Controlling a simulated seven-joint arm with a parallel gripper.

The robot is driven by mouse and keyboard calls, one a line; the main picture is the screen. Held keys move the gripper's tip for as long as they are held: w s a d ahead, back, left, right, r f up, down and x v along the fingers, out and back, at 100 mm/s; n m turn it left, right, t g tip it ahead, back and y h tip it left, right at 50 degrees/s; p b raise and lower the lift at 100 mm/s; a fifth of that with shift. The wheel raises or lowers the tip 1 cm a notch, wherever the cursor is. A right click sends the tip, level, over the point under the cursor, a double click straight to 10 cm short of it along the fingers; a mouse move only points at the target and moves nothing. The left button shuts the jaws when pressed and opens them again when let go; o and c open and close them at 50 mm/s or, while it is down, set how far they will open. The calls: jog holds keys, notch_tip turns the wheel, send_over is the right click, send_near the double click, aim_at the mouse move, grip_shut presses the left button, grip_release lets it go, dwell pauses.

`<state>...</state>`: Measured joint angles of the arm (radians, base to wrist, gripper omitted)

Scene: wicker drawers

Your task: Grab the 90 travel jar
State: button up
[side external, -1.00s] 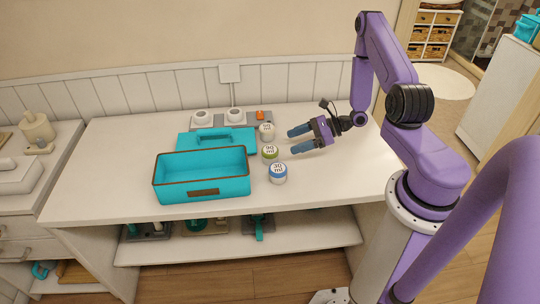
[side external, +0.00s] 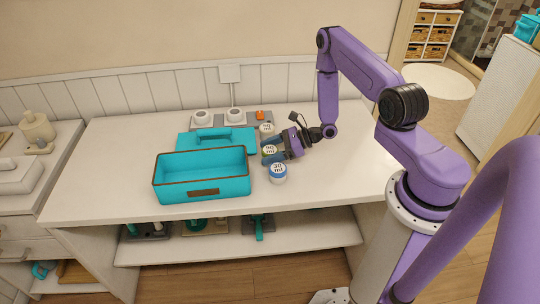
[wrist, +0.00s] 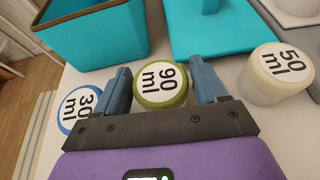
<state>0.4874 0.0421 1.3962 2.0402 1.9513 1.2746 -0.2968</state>
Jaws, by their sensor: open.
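The 90 ml jar (wrist: 161,84) has a green-rimmed lid with a white label and stands upright on the white table. In the side view the jar (side external: 269,150) is partly hidden by my gripper (side external: 271,153). In the wrist view my gripper (wrist: 163,86) is open, with one blue finger on each side of the jar. The left finger looks close to the jar and a small gap shows at the right one; I cannot tell whether either touches.
The blue-lidded 30 ml jar (wrist: 76,106) stands just outside the left finger. The cream 50 ml jar (wrist: 277,73) stands right of the right finger. A teal open box (side external: 202,184) and its teal lid (side external: 185,143) lie beyond. The table's right part is clear.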

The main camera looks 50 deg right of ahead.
jog(key=c, duration=0.8)
jog(key=shift+o, duration=0.2)
jog(key=shift+r, duration=0.1)
